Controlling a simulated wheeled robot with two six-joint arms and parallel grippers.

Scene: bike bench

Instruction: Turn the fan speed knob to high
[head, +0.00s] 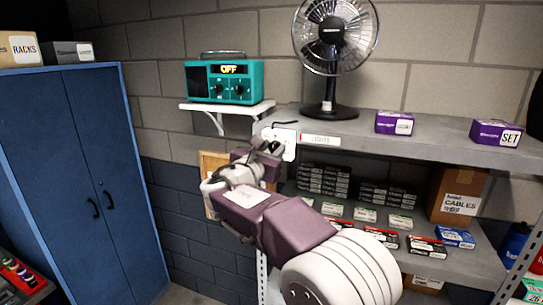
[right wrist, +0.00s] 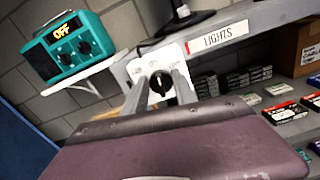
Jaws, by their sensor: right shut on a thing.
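The fan (head: 333,35) stands on the top shelf, with a black base and a wire cage. A white control plate (head: 290,143) is fixed at the left end of the shelf; it also shows in the right wrist view (right wrist: 143,66). On it is the black fan speed knob (right wrist: 160,82), which looks roughly upright. Small print around it is too blurred to read. My right gripper (head: 268,147) reaches the plate, and its two fingers (right wrist: 159,84) sit on either side of the knob, shut on it. In the head view the gripper hides the knob. My left gripper is not in view.
A teal radio (head: 223,80) reading OFF stands on a small white wall shelf (head: 228,106), left of the plate. Purple boxes (head: 394,122) lie on the grey shelf (head: 350,122), with a LIGHTS label (right wrist: 217,39) on its edge. A blue cabinet (head: 75,180) stands at left.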

